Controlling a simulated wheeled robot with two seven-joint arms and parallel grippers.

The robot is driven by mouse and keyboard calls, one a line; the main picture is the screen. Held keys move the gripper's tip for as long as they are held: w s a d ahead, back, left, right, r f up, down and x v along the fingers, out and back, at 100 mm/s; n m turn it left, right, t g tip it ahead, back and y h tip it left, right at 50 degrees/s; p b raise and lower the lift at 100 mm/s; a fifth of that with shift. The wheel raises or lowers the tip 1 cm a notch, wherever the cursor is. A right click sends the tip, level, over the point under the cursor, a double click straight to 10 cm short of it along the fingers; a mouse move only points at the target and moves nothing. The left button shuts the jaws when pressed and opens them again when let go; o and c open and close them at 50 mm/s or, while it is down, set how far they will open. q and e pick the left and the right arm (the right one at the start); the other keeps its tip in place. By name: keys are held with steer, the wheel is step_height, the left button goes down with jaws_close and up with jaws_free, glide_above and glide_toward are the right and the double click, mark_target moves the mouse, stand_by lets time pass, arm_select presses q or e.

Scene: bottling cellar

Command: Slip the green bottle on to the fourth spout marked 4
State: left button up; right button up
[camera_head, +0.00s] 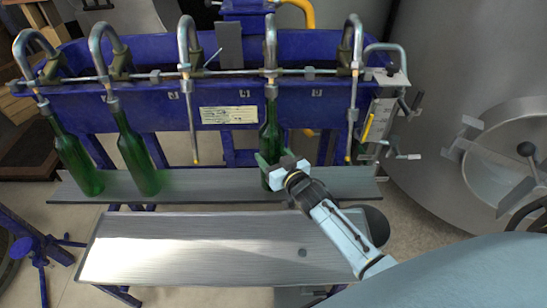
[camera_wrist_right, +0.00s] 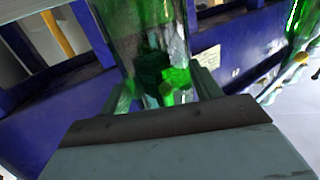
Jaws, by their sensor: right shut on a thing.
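A green bottle (camera_head: 270,135) stands about upright under the fourth spout (camera_head: 270,45). Its neck meets the spout, and the spout's lower end is hidden, seemingly inside the neck. My right gripper (camera_head: 272,172) is shut on the lower part of this bottle, just over the shelf. In the right wrist view the bottle (camera_wrist_right: 145,30) fills the space between the fingers (camera_wrist_right: 160,90). I cannot tell whether its base touches the shelf. My left gripper is not in view.
Two other green bottles (camera_head: 72,155) (camera_head: 137,155) stand tilted under the first and second spouts. The third spout (camera_head: 190,110) and fifth spout (camera_head: 352,110) hang empty. A steel tank (camera_head: 450,60) stands right.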

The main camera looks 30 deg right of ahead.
arm_select(q)
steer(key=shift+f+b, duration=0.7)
steer(key=shift+b, duration=0.05)
arm_select(e)
steer(key=shift+s+a+f, duration=0.1)
steer(key=shift+f, duration=0.8)
steer(key=o, duration=1.4)
steer(key=shift+c, duration=0.2)
steer(key=shift+s+f, duration=0.1)
steer(key=shift+f, duration=0.1)
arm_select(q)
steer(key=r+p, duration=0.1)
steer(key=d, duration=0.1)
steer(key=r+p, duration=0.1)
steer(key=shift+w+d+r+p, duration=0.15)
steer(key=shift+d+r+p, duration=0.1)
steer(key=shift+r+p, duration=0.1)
arm_select(e)
steer(key=s+r, duration=0.2)
steer(key=s, duration=1.1)
steer(key=shift+d, duration=0.3)
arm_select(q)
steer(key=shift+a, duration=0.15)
arm_select(e)
steer(key=shift+s, duration=0.1)
